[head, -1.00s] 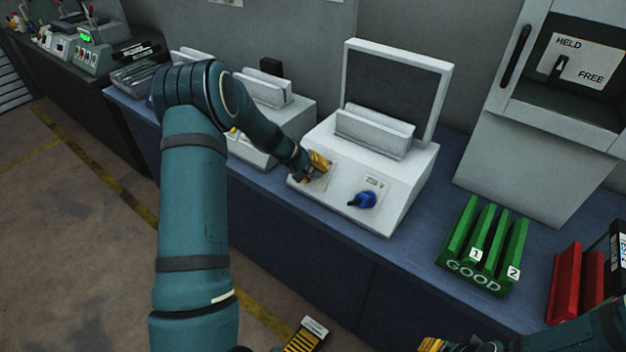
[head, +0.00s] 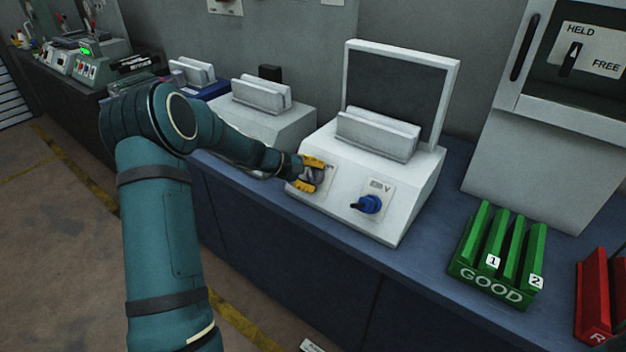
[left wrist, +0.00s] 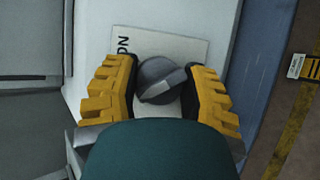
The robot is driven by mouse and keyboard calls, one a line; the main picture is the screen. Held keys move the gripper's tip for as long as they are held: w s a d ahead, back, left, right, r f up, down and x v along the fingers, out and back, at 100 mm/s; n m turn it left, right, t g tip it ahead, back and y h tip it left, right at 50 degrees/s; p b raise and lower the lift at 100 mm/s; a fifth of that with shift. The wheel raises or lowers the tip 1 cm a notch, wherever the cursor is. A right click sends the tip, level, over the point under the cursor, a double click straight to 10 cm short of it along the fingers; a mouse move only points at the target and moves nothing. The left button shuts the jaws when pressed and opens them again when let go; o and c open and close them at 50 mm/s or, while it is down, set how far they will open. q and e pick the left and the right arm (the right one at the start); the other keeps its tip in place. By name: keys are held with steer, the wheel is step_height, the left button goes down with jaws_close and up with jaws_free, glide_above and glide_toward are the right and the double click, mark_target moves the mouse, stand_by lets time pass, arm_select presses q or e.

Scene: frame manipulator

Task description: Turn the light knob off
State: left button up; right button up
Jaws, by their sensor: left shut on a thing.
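The light knob is a round dark grey knob (left wrist: 158,75) with a lighter raised bar across it, on a pale label plate (left wrist: 190,48) with partly hidden lettering. It sits on the sloped front of a white device (head: 345,207), left of a blue knob (head: 369,205). My left gripper (head: 313,176) is at the grey knob, its yellow fingers on either side of it and shut on it. In the left wrist view, the bar lies at a slant between the fingers. My right gripper is out of view.
A similar pale device (head: 262,120) stands to the left. A green rack marked GOOD (head: 492,283) and a red rack (head: 597,308) are at the right. A cabinet with a HELD/FREE lever (head: 572,58) stands behind them. The counter front is clear near the device.

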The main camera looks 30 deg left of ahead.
arm_select(q)
steer(key=shift+w+r, duration=0.1)
stand_by(0.3)
steer(key=o, duration=1.2)
steer(key=shift+d, duration=0.1)
steer(key=v, duration=1.2)
